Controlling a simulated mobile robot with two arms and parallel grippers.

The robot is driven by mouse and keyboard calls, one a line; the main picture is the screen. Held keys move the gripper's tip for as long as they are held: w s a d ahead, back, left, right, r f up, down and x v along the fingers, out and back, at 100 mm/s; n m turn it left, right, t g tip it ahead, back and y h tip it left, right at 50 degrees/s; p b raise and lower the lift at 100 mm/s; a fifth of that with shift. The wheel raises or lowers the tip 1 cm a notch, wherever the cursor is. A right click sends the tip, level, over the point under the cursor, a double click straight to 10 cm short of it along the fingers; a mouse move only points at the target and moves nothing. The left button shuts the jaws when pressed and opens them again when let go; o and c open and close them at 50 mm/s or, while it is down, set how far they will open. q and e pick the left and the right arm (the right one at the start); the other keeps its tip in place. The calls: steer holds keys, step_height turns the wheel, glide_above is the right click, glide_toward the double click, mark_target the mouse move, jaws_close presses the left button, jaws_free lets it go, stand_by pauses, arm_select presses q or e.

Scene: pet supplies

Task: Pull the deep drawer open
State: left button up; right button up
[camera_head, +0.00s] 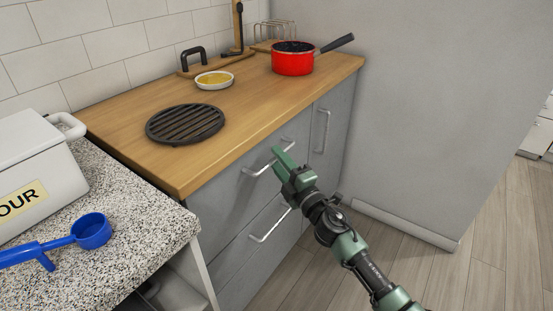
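Grey drawer fronts sit under the wooden worktop, an upper one (222,203) and a lower one (243,262). Both look closed; which one is the deep drawer I cannot tell for sure. The upper drawer has a silver bar handle (256,171), the lower one a similar handle (270,228). My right gripper (279,158), green and dark, is at the upper handle and covers part of it. Whether its fingers are around the bar or only in front of it, and how far apart they are, I cannot make out. My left gripper is out of view.
A cupboard door with an upright handle (325,132) is right of the drawers, beside a tall grey panel (420,100). The worktop holds a red pan (292,64), a bowl (214,80) and a black trivet (185,124). A speckled counter (130,255) stands at front left. Wooden floor (405,265) is clear.

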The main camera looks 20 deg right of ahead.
steer(key=shift+w+a+r, duration=0.1)
steer(key=shift+w+r, duration=0.05)
steer(key=shift+w, duration=0.3)
jaws_close()
stand_by(1.1)
